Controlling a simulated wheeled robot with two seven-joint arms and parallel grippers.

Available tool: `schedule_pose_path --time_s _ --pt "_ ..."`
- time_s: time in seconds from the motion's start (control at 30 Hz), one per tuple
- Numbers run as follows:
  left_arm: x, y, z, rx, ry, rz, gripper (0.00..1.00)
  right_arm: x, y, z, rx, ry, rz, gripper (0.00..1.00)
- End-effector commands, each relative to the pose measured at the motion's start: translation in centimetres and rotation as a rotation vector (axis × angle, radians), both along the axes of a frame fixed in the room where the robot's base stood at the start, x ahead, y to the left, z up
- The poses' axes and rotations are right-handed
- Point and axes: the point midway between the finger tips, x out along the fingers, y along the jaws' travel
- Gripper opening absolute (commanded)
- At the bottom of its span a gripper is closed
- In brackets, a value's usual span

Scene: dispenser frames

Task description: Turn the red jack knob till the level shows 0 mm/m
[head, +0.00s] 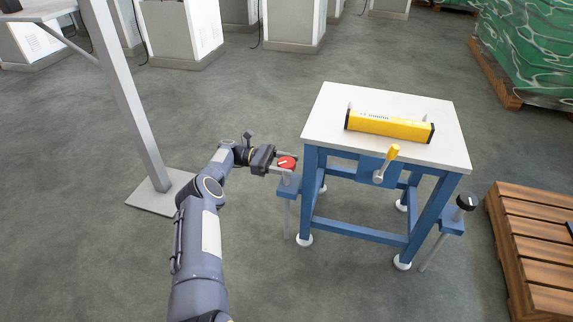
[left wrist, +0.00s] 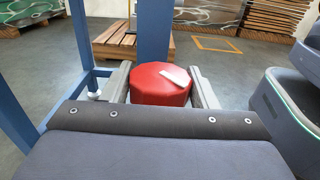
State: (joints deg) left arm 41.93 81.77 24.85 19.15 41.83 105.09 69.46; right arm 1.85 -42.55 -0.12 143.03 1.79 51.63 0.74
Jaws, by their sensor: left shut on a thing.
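The red jack knob (head: 287,162) sits on a bracket at the left side of the blue-framed table. It also shows in the left wrist view (left wrist: 161,84), with a white mark on its top. My left gripper (head: 284,165) is shut on the knob, with one finger on each side of it (left wrist: 161,88). The yellow level (head: 388,124) lies on the white table top (head: 326,111). Its display on the upper face is too small to read. My right gripper is not in view.
A black knob (head: 466,202) sits on the table's right bracket. A yellow-handled lever (head: 387,162) is on the table's front. A wooden pallet (head: 535,250) stands at the right. A grey post (head: 130,100) stands left of my arm.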

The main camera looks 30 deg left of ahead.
Motion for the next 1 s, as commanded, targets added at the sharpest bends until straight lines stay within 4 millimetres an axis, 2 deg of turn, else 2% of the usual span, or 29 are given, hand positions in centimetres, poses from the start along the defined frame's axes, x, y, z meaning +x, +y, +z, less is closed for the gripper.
schedule_pose_path --time_s 0.5,0.53,0.6,1.0 --pt "-0.05 0.01 -0.06 -0.002 0.002 -0.012 0.31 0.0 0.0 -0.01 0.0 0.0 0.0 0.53" --pt "-0.05 0.01 -0.06 -0.002 0.002 -0.012 0.55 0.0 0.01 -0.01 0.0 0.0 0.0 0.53" --pt "-0.05 0.01 -0.05 -0.002 0.001 -0.012 0.62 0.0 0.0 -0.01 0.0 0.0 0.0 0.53" --pt "-0.07 -0.27 0.14 -0.001 0.001 -0.013 0.62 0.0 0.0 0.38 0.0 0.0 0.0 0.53"
